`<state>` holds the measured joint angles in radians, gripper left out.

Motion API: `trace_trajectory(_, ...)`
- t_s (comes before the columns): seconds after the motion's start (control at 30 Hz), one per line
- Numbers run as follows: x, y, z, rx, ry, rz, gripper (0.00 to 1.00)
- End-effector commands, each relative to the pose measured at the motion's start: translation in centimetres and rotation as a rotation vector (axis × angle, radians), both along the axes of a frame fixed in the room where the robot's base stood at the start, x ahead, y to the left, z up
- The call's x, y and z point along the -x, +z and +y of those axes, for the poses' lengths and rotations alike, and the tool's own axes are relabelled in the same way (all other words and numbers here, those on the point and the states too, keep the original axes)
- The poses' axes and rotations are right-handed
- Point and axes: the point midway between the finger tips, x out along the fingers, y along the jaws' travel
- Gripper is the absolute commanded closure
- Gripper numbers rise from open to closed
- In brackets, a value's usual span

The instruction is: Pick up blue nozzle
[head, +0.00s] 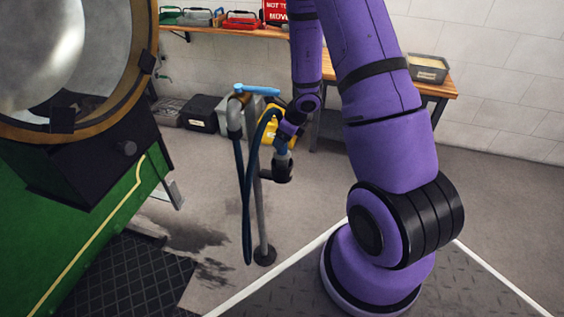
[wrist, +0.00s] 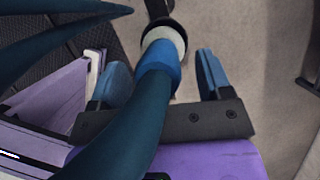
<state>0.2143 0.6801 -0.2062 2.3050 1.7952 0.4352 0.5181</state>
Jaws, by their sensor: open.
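The blue nozzle (wrist: 160,56) is a blue sleeve at the end of a dark teal hose (wrist: 130,125), with a pale ring and a black end beyond it. In the wrist view it lies between the two blue fingers of my gripper (wrist: 163,65). The fingers are open, with a clear gap on the right side and a smaller gap on the left. In the head view, the nozzle (head: 281,151) hangs beside a grey standpipe (head: 260,205), and my gripper (head: 285,141) is around its upper part, partly hidden by my arm.
A light-blue bar (head: 257,89) tops the standpipe, and hose loops hang beside it. A green tram body (head: 90,235) with a large round lamp stands at left. A yellow case (head: 275,125) and a wooden bench (head: 440,83) stand behind.

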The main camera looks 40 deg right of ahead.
Motion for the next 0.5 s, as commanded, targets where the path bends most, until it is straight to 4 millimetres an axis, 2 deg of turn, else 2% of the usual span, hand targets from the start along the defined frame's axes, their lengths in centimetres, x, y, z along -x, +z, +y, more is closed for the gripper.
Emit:
trace_trajectory(0.2, -0.6, -1.5, 0.3, -0.001, 0.000, 0.000, 0.28)
trace_trajectory(0.43, -0.6, -1.6, 0.3, 0.000, 0.000, -0.001, 0.28)
trace_trajectory(0.47, -0.6, -1.6, 0.3, 0.000, 0.000, -0.001, 0.30)
trace_trajectory(0.5, -0.6, -1.6, 0.3, 0.000, 0.000, -0.001, 0.40)
